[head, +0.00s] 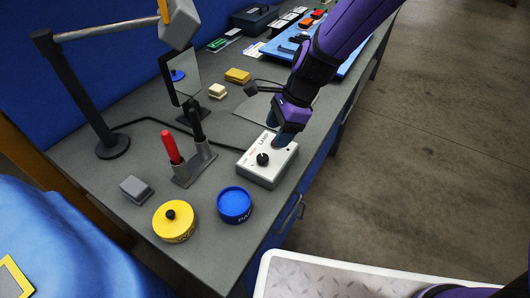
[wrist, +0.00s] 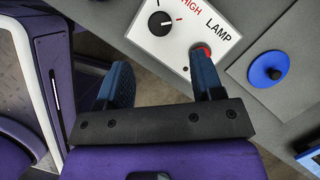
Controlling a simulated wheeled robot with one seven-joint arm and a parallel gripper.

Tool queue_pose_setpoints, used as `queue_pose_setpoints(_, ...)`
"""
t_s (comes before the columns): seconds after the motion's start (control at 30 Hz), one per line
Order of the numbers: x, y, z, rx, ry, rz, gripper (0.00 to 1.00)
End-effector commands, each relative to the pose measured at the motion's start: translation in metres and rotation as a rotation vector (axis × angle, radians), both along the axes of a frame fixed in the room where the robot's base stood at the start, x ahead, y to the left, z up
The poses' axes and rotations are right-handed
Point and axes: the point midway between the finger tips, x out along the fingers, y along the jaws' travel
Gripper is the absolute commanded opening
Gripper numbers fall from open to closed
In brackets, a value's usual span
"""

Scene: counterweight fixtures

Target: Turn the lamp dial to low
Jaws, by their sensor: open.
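The lamp box (head: 266,176), white on top with grey sides, sits near the bench's front edge. Its black dial (head: 262,159) is on the top face. In the wrist view the dial (wrist: 160,23) has a white pointer line directed right, toward the side with the red HIGH lettering (wrist: 192,12). A red round part (wrist: 203,48) on the box is partly covered by one finger. My gripper (head: 278,142) is over the box's far end. In the wrist view my gripper (wrist: 160,82) is open and empty, its fingers beside the dial, not around it.
A holder (head: 194,168) with red and black handled tools stands left of the box. A blue tin (head: 234,205) and a yellow tin (head: 174,222) stand in front. A mirror (head: 181,76) and a post (head: 80,95) stand behind. Open floor lies right.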

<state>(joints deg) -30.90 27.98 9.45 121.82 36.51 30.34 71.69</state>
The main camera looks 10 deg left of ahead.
Motion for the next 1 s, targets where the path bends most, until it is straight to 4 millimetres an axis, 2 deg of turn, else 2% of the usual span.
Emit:
queue_pose_setpoints(0.2,-0.007,0.013,-0.038,-0.002,0.003,0.002,0.61)
queue_pose_setpoints(0.43,-0.012,0.024,-0.067,-0.001,0.001,0.002,0.61)
queue_pose_setpoints(0.63,-0.014,0.029,-0.078,0.000,-0.001,0.002,0.61)
queue_pose_setpoints(0.93,-0.014,0.030,-0.080,0.001,-0.002,0.002,0.61)
queue_pose_setpoints(0.97,-0.014,0.030,-0.080,0.001,-0.002,0.002,0.59)
queue_pose_setpoints(1.0,-0.014,0.030,-0.080,0.001,-0.002,0.002,0.49)
